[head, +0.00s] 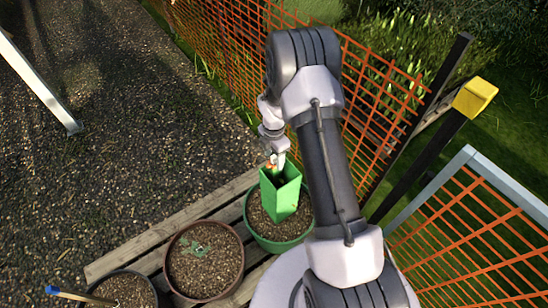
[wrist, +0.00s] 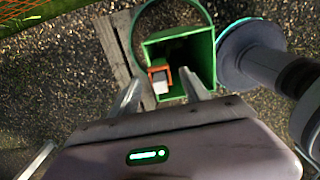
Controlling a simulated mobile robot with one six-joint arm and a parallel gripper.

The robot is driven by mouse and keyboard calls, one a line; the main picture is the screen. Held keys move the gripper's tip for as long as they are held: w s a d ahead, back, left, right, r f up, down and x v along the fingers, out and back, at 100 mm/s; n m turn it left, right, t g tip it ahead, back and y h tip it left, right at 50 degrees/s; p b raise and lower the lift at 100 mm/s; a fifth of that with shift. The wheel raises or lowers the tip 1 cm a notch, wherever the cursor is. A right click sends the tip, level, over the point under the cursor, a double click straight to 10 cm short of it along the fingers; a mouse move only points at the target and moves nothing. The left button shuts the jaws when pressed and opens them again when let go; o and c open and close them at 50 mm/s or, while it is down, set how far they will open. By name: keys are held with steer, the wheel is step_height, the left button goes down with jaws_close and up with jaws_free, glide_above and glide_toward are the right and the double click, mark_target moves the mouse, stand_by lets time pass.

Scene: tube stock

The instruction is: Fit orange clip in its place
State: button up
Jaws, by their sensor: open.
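The orange clip (wrist: 154,72) shows in the wrist view at the left edge of a green square tube (wrist: 207,50), with a small pale part beside it. In the head view the clip (head: 269,166) is a small orange patch at the tube's top rim, mostly hidden by my gripper. My gripper (wrist: 160,82) is open, its two fingers apart on either side of the clip's near end. I cannot tell whether they touch it. The tube (head: 281,198) stands slightly tilted in a green pot (head: 281,246) of soil.
A brown pot (head: 171,263) with a small plant and a dark pot (head: 148,278) with a blue-tipped stick (head: 80,295) stand to the left on wooden slats (head: 140,250). Orange mesh fence (head: 225,50) runs behind. A yellow-capped post (head: 473,97) stands right.

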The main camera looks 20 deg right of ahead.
step_height(320, 180, up, 16)
steer(key=p, duration=0.5)
steer(key=shift+r, duration=0.25)
steer(key=s+a+r+m+t+b, duration=0.1)
steer(key=s+a+r+m, duration=0.25)
steer(key=r, duration=0.25)
steer(key=s+a+r+m+t, duration=0.1)
steer(key=s+a+r+m, duration=0.15)
steer(key=r+m, duration=0.35)
steer(key=s+a+r+m+t+b, duration=0.1)
steer(key=s+a+r+m, duration=0.25)
steer(key=r, duration=0.35)
steer(key=s+a+r+m+t+y, duration=0.1)
steer(key=s+a+r+m, duration=0.1)
steer(key=s+m, duration=0.3)
steer(key=s+a+r+m+t+y+b, duration=0.1)
steer(key=s+a+r+m, duration=0.1)
steer(key=s+m, duration=0.4)
steer(key=s, duration=0.5)
steer(key=shift+a+m+t, duration=0.3)
steer(key=shift+a+t, duration=0.1)
